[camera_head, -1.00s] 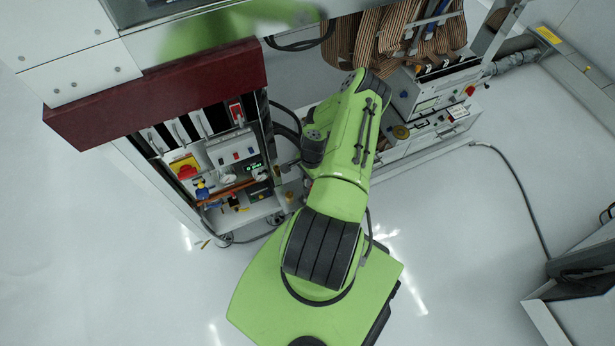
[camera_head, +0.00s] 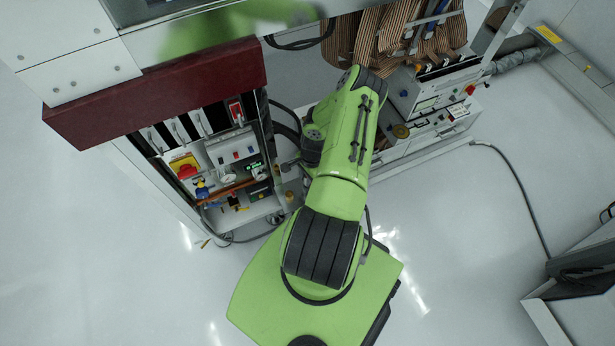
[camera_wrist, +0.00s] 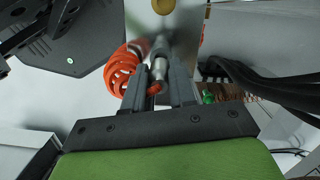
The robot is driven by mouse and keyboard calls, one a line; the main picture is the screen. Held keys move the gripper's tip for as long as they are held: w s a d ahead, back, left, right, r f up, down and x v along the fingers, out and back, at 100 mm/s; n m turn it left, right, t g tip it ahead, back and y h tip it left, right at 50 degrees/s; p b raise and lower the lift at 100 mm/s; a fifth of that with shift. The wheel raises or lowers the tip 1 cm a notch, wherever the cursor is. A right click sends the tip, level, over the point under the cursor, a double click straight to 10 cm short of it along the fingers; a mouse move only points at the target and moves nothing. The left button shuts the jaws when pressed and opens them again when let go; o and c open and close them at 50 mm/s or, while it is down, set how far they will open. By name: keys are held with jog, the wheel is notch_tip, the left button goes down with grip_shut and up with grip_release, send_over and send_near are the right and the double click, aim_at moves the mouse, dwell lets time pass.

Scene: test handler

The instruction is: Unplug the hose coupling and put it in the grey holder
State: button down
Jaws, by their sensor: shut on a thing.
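In the wrist view my gripper (camera_wrist: 160,92) is shut on a silver metal hose coupling (camera_wrist: 160,67) held between its two dark fingers. An orange coiled hose (camera_wrist: 121,72) hangs just left of the fingers, with a bit of orange also showing beside the coupling. A grey metal plate (camera_wrist: 186,22) with a round brass fitting (camera_wrist: 163,6) is just beyond the coupling. I cannot tell whether the coupling touches the plate. I cannot make out the grey holder for certain. In the head view my arm hides the gripper and the coupling.
In the wrist view a dark panel (camera_wrist: 88,45) is at upper left, and thick black cables (camera_wrist: 265,85) run at right. In the head view an open cabinet with a red switch (camera_head: 187,171) stands left of my arm, and a white instrument unit (camera_head: 425,100) stands right. Floor is clear lower left.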

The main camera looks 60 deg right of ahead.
jog(key=shift+f+b, duration=1.05)
jog(key=shift+f, duration=0.25)
dwell(0.4)
jog(key=c, duration=0.8)
grip_release()
jog(key=shift+c, duration=0.2)
notch_tip(320, 180, up, 16)
jog(key=d+p, duration=0.1)
jog(key=p, duration=0.3)
jog(key=shift+s+d+f, duration=0.2)
jog(key=shift+s+d, duration=0.05)
jog(key=shift+d, duration=0.15)
jog(key=shift+s, duration=0.1)
